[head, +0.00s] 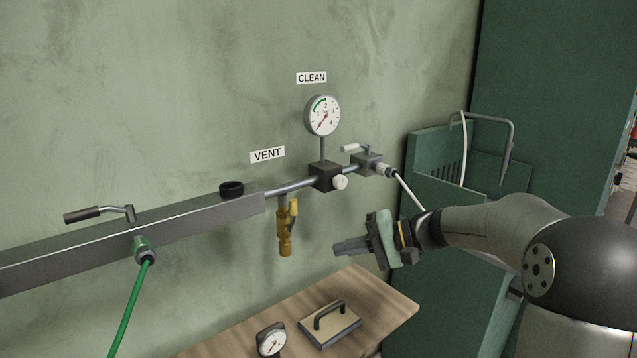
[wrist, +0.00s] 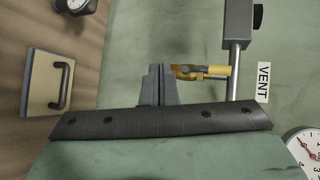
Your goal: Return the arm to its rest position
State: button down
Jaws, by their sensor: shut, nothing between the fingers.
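My gripper (head: 340,247) is at the right of the head view, pointing left, in front of the green wall and above the wooden table. Its fingers are together with nothing between them. In the wrist view the closed fingers (wrist: 160,70) stand up from the dark gripper body. The brass vent valve (head: 285,228) hangs from the pipe to the left of my gripper. It also shows just beyond the fingertips in the wrist view (wrist: 200,72); I cannot tell the exact gap, but in the head view they look apart.
A grey manifold (head: 190,226) with a green hose (head: 130,305) runs along the wall. A pressure gauge (head: 322,115) stands above a black block. The wooden table (head: 385,302) holds a handled plate (head: 328,325) and a loose gauge (head: 271,340). A green cabinet (head: 430,290) stands behind my arm.

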jog(key=s+a+f+n+g+h, duration=0.1)
jog(key=s+a+f+g+h, duration=0.15)
jog(key=s, duration=0.35)
jog(key=s+a+f+g+h, duration=0.1)
jog(key=s+f+h, duration=0.2)
jog(key=s, duration=0.3)
jog(key=s+d+f+n+h, duration=0.1)
jog(key=s+d+f+h, duration=0.2)
jog(key=s, duration=0.6)
jog(key=s+d+f+n+h, duration=0.1)
jog(key=s+d+f+h, duration=0.3)
jog(key=s, duration=0.5)
jog(key=shift+s+d+f+n+h+p, duration=0.3)
jog(key=shift+d+h+p, duration=0.15)
jog(key=shift+d, duration=0.1)
